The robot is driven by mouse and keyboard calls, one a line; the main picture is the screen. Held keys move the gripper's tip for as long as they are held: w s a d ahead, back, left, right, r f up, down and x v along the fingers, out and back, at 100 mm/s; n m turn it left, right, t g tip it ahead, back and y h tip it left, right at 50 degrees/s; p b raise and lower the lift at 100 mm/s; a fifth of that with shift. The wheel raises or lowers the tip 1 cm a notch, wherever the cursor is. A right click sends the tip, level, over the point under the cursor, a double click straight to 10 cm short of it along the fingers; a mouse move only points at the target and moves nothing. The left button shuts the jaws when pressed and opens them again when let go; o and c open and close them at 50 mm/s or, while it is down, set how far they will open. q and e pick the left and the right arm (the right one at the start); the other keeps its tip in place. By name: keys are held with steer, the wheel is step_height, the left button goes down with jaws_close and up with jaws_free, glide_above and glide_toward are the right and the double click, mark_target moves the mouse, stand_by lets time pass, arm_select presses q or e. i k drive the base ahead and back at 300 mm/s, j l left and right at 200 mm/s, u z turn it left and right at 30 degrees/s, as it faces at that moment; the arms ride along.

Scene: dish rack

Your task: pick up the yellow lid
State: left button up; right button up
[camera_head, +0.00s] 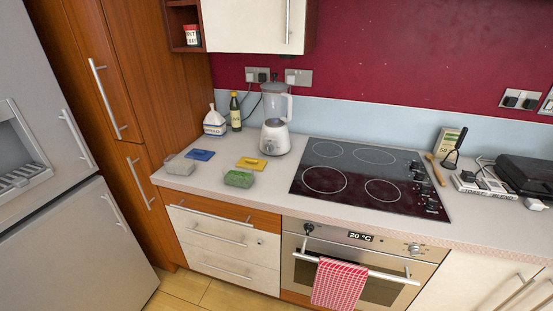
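The yellow lid (252,163) lies flat on the pale countertop, left of the hob and in front of the blender. A green container (238,178) sits just in front of it, close to the counter's front edge. A blue lid (201,155) lies to the left of the yellow one. A light grey container (180,166) stands in front of the blue lid. Neither of my grippers shows in the head view, and nothing covers the yellow lid.
A blender (276,120) stands behind the yellow lid. A white bottle (214,122) and a dark bottle (235,112) stand at the back left. The black hob (365,175) lies to the right. A checked towel (339,284) hangs on the oven handle. Some counter between lid and hob is clear.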

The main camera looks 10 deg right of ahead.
mark_target(258, 165)
steer(key=i+j+z, duration=0.25)
steer(key=i+z, duration=0.2)
steer(key=i+j+z, duration=0.35)
steer(key=z, duration=0.15)
steer(key=j, duration=0.05)
